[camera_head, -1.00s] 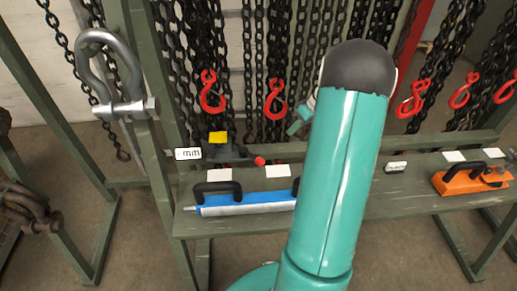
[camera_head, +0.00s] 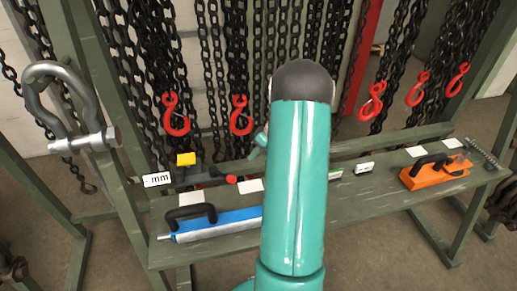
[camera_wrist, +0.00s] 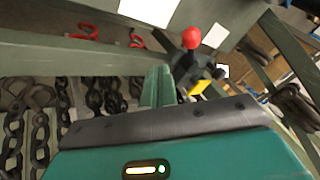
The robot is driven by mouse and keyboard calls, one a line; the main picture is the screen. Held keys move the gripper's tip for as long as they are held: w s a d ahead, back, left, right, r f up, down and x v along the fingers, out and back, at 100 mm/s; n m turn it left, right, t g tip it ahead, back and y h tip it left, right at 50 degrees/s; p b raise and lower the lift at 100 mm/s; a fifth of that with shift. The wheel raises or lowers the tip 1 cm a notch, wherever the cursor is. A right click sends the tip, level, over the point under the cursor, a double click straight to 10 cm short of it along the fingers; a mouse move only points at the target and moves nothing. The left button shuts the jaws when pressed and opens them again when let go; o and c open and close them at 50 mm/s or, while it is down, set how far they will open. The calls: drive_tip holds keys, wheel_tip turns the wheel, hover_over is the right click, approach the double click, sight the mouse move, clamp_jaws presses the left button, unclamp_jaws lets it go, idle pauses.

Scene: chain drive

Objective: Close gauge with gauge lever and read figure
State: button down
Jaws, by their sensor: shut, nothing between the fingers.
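The gauge is a dark device on the green bench, with a yellow block (camera_head: 186,158) on top and a white "mm" display (camera_head: 158,180) at its left. Its dark lever ends in a red knob (camera_head: 231,179) pointing right. In the wrist view the red knob (camera_wrist: 191,37) stands just right of my fingertips, and the yellow block (camera_wrist: 200,90) is below it. My gripper (camera_wrist: 158,85) is shut and empty, close beside the gauge without clear contact. In the head view my gripper (camera_head: 259,141) shows only in part, above and right of the knob; my arm hides the rest.
A blue tool with a black handle (camera_head: 205,220) lies in front of the gauge. An orange tool (camera_head: 435,175) lies at the bench's right. Black chains with red hooks (camera_head: 241,115) hang behind. A large shackle (camera_head: 70,105) hangs at the left post. White cards lie on the bench.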

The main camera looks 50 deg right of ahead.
drive_tip(key=a+f, duration=0.1)
drive_tip(key=a, duration=0.1)
drive_tip(key=w+a+f, duration=0.1)
drive_tip(key=a+f, duration=0.2)
drive_tip(key=shift+w+a+f, duration=0.25)
drive_tip(key=shift+w+a, duration=0.05)
drive_tip(key=shift+a, duration=0.1)
